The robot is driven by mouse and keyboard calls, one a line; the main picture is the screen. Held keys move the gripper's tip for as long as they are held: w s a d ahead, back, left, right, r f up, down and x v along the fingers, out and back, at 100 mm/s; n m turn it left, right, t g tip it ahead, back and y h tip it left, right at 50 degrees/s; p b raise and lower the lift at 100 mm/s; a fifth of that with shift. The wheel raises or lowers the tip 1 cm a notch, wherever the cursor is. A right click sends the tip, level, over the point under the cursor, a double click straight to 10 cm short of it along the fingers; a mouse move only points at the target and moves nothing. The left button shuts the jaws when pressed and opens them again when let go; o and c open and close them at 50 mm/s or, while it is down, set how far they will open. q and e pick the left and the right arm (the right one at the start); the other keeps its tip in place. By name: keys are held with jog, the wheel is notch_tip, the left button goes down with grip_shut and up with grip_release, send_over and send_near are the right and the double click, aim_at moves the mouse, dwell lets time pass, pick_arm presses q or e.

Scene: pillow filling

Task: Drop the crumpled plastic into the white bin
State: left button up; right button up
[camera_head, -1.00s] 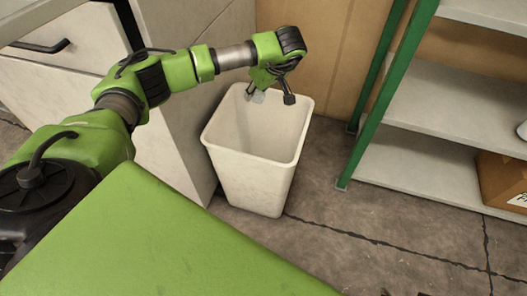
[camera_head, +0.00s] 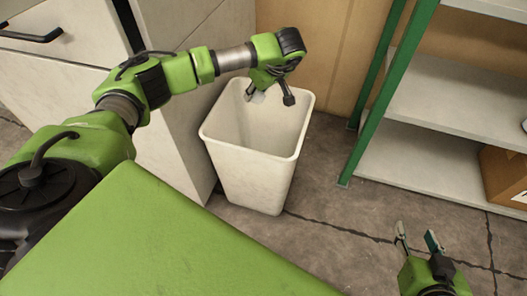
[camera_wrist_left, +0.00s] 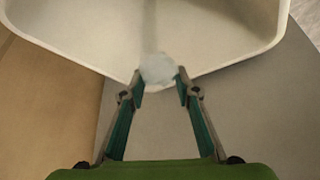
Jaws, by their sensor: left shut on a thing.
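The white bin (camera_head: 252,170) stands upright on the floor in the head view, beside the cabinet. Its rim and inside wall (camera_wrist_left: 75,25) fill the top of the left wrist view. My left gripper (camera_head: 271,96) is above the bin's opening, near its back rim. The crumpled plastic (camera_wrist_left: 158,70), a small pale translucent lump, is between the left fingertips (camera_wrist_left: 160,85), and the gripper is shut on it. The plastic shows only as a small pale patch (camera_head: 257,97) in the head view. My right gripper (camera_head: 417,236) is open and empty over the floor at lower right.
A white cabinet (camera_head: 175,125) stands close at the bin's left. A shelf unit with a green post (camera_head: 385,95) stands to the right, with a cardboard box (camera_head: 503,175) on a low shelf. Brown panelling (camera_head: 310,60) is behind. Cracked floor (camera_head: 330,215) lies open in front.

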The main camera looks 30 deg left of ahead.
dwell(0.3)
pick_arm(q)
jog(key=o, duration=0.9)
jog(key=v, duration=1.2)
